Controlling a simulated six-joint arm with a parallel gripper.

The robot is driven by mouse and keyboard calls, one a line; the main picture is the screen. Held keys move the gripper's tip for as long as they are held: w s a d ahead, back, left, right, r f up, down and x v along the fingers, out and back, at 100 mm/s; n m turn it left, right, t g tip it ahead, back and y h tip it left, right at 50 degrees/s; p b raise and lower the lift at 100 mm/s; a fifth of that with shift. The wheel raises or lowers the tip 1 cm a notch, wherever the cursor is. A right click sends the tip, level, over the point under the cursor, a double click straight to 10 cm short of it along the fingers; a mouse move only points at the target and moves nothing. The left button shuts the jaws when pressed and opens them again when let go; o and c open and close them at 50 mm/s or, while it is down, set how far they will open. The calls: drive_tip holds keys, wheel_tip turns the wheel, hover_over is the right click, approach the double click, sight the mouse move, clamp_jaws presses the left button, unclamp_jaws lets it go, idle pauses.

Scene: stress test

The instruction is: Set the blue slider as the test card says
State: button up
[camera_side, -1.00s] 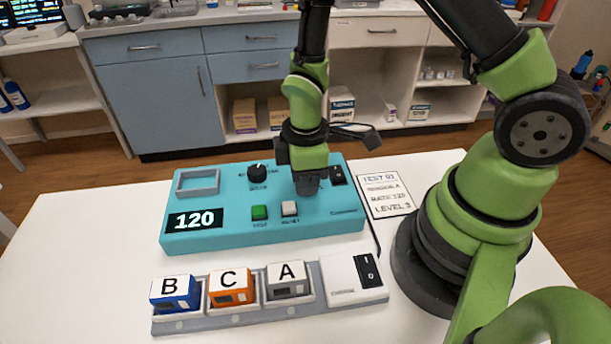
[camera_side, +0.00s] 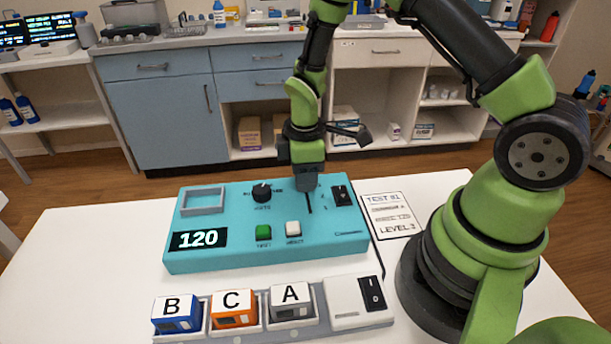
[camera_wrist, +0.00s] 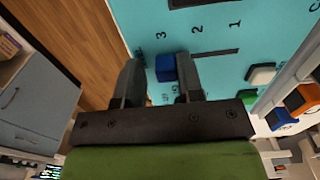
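The blue slider (camera_wrist: 165,67) shows in the wrist view at the end of its dark slot (camera_wrist: 215,52), level with the printed 3. My gripper (camera_wrist: 158,75) has one finger on each side of it, with a gap visible at least on the left side; it looks open around the slider. In the side view my gripper (camera_side: 308,184) is at the far end of the slot (camera_side: 309,203) and hides the slider. The turquoise panel (camera_side: 225,255) displays 120.
The panel carries a black knob (camera_side: 262,192), a green button (camera_side: 263,232), a white button (camera_side: 293,229) and a black rocker switch (camera_side: 341,195). In front stand blocks B (camera_side: 176,313), C (camera_side: 234,308) and A (camera_side: 291,302) and a white switch box (camera_side: 346,303). The table's left is clear.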

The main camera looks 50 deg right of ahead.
drive_tip(key=shift+o, duration=1.1)
wheel_tip(320, 180, up, 10)
drive_tip(key=shift+r, duration=0.1)
drive_tip(key=s+a+r+m+t+y, duration=0.1)
drive_tip(key=s+a+r+m+t, duration=0.1)
drive_tip(key=s+r+m, duration=0.4)
drive_tip(key=s+a+r+m+t+y, duration=0.1)
drive_tip(key=s+a+r+m+t, duration=0.1)
drive_tip(key=s+r+m+t, duration=0.3)
drive_tip(key=s+r+m, duration=0.2)
drive_tip(key=s+r, duration=0.2)
drive_tip(key=r, duration=0.1)
drive_tip(key=shift+s+a+r, duration=0.15)
drive_tip(key=shift+s+a, duration=0.2)
drive_tip(key=shift+s, duration=0.05)
